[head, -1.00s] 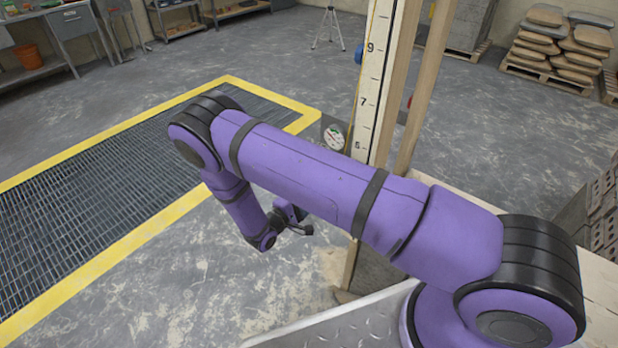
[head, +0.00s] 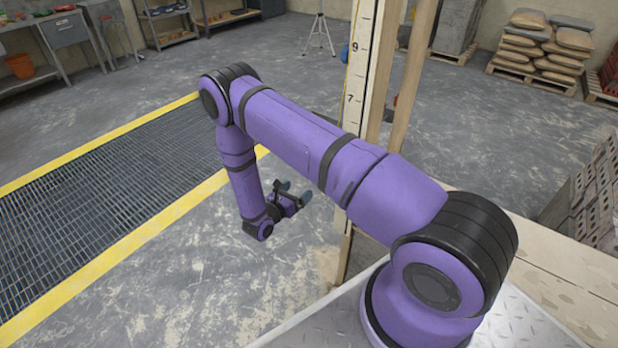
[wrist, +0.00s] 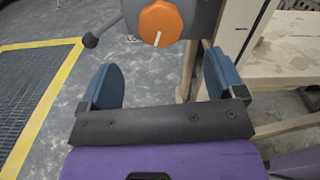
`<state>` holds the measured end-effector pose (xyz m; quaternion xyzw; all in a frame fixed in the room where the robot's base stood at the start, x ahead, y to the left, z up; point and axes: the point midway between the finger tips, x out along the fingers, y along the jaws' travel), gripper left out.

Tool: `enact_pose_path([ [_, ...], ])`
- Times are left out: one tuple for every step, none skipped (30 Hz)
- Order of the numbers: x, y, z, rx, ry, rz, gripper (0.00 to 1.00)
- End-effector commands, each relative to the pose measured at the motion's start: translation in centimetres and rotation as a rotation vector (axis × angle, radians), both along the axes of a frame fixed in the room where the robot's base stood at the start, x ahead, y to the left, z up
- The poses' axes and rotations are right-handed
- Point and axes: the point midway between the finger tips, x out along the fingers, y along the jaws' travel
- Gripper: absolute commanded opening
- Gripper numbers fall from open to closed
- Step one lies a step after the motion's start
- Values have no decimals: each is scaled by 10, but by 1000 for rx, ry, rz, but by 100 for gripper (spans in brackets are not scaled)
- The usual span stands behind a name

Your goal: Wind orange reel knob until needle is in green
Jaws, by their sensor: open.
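The orange reel knob (wrist: 161,23) shows at the top of the wrist view, on a grey housing (wrist: 203,22). A white line on its face points down. My gripper (wrist: 163,78) is open, with its two blue pads apart and nothing between them. The knob lies beyond the fingertips, roughly centred between them, and does not touch them. In the head view my gripper (head: 295,191) hangs below my forearm, left of the wooden post. The knob cannot be made out there. The needle and its green zone are not visible now.
A black ball-ended lever (wrist: 91,40) sticks out left of the knob. A numbered post (head: 357,75) stands behind my arm. A wooden bench (head: 570,265) is at right and a yellow-edged floor grating (head: 120,170) at left. Open floor lies between.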

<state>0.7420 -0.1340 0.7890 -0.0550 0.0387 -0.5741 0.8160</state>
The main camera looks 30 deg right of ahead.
Motion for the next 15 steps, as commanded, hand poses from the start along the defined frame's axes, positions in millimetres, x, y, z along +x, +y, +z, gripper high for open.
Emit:
enact_pose_path([
  [2,-9,0,0,-1,-3,89],
  [4,-13,0,0,-1,-4,89],
  [6,-20,0,0,-1,-4,89],
  [8,-25,0,0,-1,-4,89],
  [10,-30,0,0,-1,-5,89],
  [12,-37,0,0,-1,-4,89],
  [14,-43,0,0,-2,-5,89],
  [16,-47,0,0,-2,-4,89],
  [19,-54,0,1,-3,-4,89],
  [20,-58,0,1,-3,-4,89],
  [21,-62,0,1,-3,-4,89],
  [23,-67,0,1,-3,-3,89],
  [25,-71,0,1,-3,-3,89],
  [26,-74,0,1,-3,-3,89],
  [27,-78,0,1,-3,-2,89],
])
